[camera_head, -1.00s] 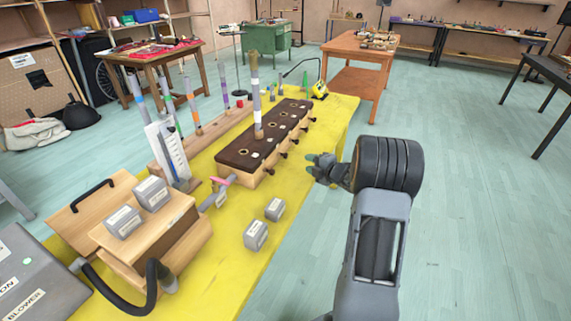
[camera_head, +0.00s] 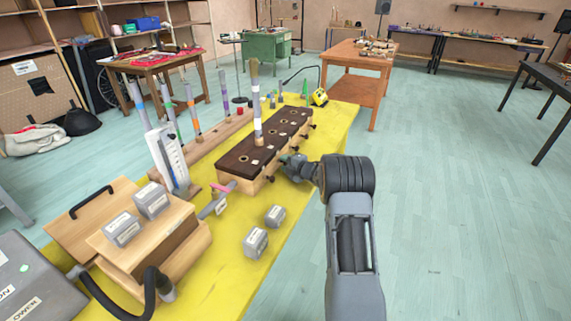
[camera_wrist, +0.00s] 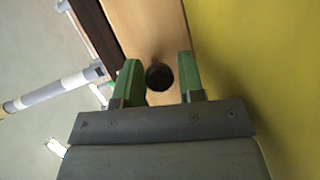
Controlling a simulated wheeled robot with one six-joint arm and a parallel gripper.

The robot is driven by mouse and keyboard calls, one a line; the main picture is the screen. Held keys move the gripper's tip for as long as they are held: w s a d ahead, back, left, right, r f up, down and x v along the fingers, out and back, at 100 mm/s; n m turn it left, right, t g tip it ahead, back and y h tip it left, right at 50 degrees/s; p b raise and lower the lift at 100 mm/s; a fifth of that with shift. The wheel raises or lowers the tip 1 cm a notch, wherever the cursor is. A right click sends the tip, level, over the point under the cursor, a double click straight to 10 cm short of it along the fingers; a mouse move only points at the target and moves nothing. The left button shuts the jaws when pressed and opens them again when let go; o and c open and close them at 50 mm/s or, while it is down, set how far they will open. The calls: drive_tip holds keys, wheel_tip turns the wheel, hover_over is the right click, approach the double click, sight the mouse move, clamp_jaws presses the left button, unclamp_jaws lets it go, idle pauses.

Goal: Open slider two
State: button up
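A long wooden box (camera_head: 243,183) with a dark top (camera_head: 240,158) stands on the yellow table, with a row of dark slider knobs along its right side. The nearest knob (camera_head: 271,179) is clear of my gripper. My gripper (camera_head: 288,162) is at the box's right side, a little farther along. In the wrist view, my open green fingers (camera_wrist: 160,79) stand on either side of a round dark knob (camera_wrist: 160,77) on the pale wooden face, with small gaps visible. I cannot read which slider number this knob has; in the head view my gripper hides it.
A striped tube (camera_head: 257,110) stands upright in the box's top. Two grey blocks (camera_head: 256,242) lie on the yellow table (camera_head: 215,285) in front. A wooden blower box (camera_head: 190,250) with a black hose (camera_head: 110,301) is at the near left. Several tubes stand behind the long box.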

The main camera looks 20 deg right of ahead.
drive_tip(key=shift+w+a, duration=0.1)
drive_tip(key=shift+w, duration=0.05)
clamp_jaws()
drive_tip(key=shift+s+d+f+b, duration=0.1)
drive_tip(key=shift+s+d+b, duration=0.4)
drive_tip(key=shift+s+d, duration=0.6)
unclamp_jaws()
drive_tip(key=shift+a, duration=0.1)
drive_tip(key=v, duration=1.4)
